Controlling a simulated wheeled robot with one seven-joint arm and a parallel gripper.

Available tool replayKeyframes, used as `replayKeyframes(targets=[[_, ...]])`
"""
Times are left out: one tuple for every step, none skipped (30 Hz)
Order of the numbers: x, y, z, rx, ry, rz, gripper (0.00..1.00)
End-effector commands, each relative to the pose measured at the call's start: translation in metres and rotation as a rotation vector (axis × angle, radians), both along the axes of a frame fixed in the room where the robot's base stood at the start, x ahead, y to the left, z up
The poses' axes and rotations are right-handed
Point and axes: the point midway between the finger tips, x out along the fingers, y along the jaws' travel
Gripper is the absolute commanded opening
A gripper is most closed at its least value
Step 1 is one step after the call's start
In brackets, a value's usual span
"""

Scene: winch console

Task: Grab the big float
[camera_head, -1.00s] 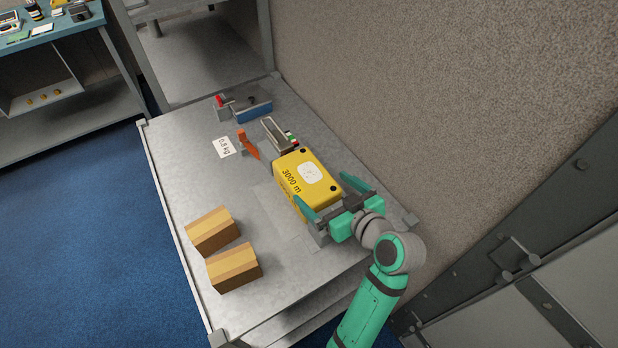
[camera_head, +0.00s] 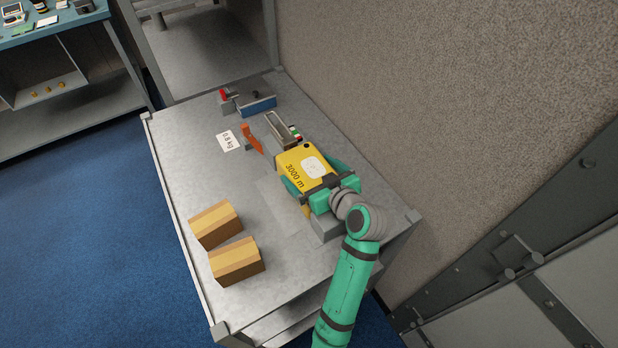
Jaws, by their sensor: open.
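The big float is a yellow block marked "3000 m" (camera_head: 293,163), with a pale patch on top. It lies on the grey metal bench (camera_head: 190,165) toward its right side. My gripper (camera_head: 316,177) is open, with its teal fingers on either side of the float's near part. The palm is close to the float's near end and hides part of it. I cannot tell whether the fingers touch its sides.
Two tan striped blocks (camera_head: 214,224) (camera_head: 237,261) lie at the bench's front left. Beyond the float are a grey metal piece (camera_head: 281,128), an orange bracket (camera_head: 252,138), a "0.8 kg" label (camera_head: 228,141) and a blue-grey device (camera_head: 257,105). A textured wall (camera_head: 430,110) rises at right.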

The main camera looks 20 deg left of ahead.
Motion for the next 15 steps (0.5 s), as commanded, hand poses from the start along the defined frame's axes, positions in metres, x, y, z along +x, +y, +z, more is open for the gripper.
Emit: replayKeyframes(targets=[[0.0, -0.0001, 0.0001, 0.0, 0.0, 0.0, 1.0], [0.0, -0.0002, 0.0001, 0.0, 0.0, 0.0, 1.0], [0.0001, -0.0006, 0.0001, 0.0, 0.0, -0.001, 0.98], [0.0, -0.0008, 0.0001, 0.0, 0.0, -0.001, 0.9], [0.0001, -0.0009, 0.0002, 0.0, 0.0, -0.001, 0.83], [0.0, -0.0009, 0.0001, 0.0, 0.0, -0.001, 0.74], [0.0001, -0.0009, 0.0002, 0.0, 0.0, -0.001, 0.67], [-0.0001, -0.0007, 0.0001, 0.0, 0.0, -0.001, 0.59], [-0.0002, -0.0004, 0.0002, 0.0, 0.0, 0.0, 0.5], [-0.0003, -0.0002, 0.0002, 0.0, 0.0, 0.0, 0.43], [-0.0004, 0.0, 0.0003, 0.0, 0.0, 0.001, 0.35], [-0.0001, 0.0006, 0.0031, 0.003, -0.006, 0.001, 0.33], [-0.0002, 0.0008, 0.003, 0.003, -0.006, 0.001, 0.33], [-0.0003, 0.001, 0.003, 0.002, -0.006, 0.002, 0.33], [-0.0003, 0.0012, 0.0031, 0.003, -0.006, 0.002, 0.33]])
